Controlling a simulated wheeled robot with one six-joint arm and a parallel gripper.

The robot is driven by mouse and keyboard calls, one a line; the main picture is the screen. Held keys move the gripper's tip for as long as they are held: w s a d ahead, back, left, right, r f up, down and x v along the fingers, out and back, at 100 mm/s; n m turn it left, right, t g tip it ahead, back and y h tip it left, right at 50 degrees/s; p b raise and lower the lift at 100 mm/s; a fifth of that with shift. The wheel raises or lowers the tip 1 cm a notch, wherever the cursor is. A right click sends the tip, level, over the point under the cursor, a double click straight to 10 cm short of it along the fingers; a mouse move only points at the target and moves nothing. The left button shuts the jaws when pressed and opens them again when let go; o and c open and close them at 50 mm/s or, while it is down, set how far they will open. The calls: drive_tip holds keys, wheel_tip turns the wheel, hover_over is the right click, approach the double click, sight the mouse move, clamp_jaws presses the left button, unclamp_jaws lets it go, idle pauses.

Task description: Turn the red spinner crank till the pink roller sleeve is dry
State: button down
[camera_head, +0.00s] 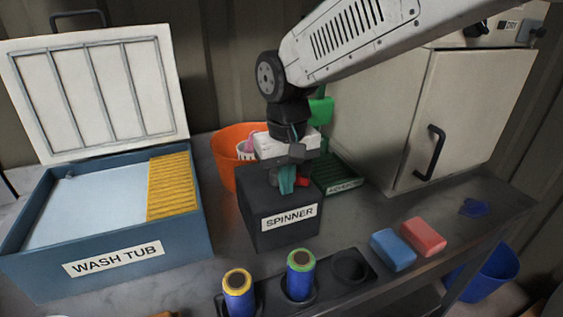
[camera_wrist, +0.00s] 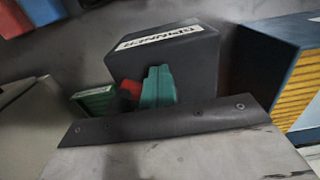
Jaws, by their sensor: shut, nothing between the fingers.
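The dark grey box labelled SPINNER (camera_head: 262,228) stands on the bench and also fills the middle of the wrist view (camera_wrist: 190,55). My gripper (camera_head: 288,186), with teal fingers, is at the top of the spinner, shut and empty. In the wrist view the fingers (camera_wrist: 158,85) are together. The red crank (camera_head: 303,181) shows just right of the fingers; in the wrist view its red part (camera_wrist: 131,88) is left beside them. I cannot tell whether they touch. A small pink thing (camera_head: 248,140) shows behind my wrist near the orange bucket; I cannot tell whether it is the roller sleeve.
The blue WASH TUB (camera_head: 140,255) with a yellow ribbed board (camera_head: 170,188) stands left. An orange bucket (camera_head: 225,160) and a green tray (camera_head: 335,175) are behind the spinner. Blue and red blocks lie right, before a cabinet (camera_head: 455,120).

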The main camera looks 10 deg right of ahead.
drive_tip(key=shift+r, duration=0.1)
wheel_tip(320, 180, up, 10)
idle(0.7)
drive_tip(key=s+d+f+m, duration=0.1)
drive_tip(key=s+d+f, duration=0.2)
drive_tip(key=s+d, duration=0.6)
drive_tip(key=s+d+f+m+t, duration=0.1)
drive_tip(key=s+d+f+m, duration=0.1)
drive_tip(key=s+d, duration=0.8)
drive_tip(key=shift+s+d+f, duration=0.25)
drive_tip(key=shift+d+f, duration=0.5)
drive_tip(key=shift+d, duration=0.15)
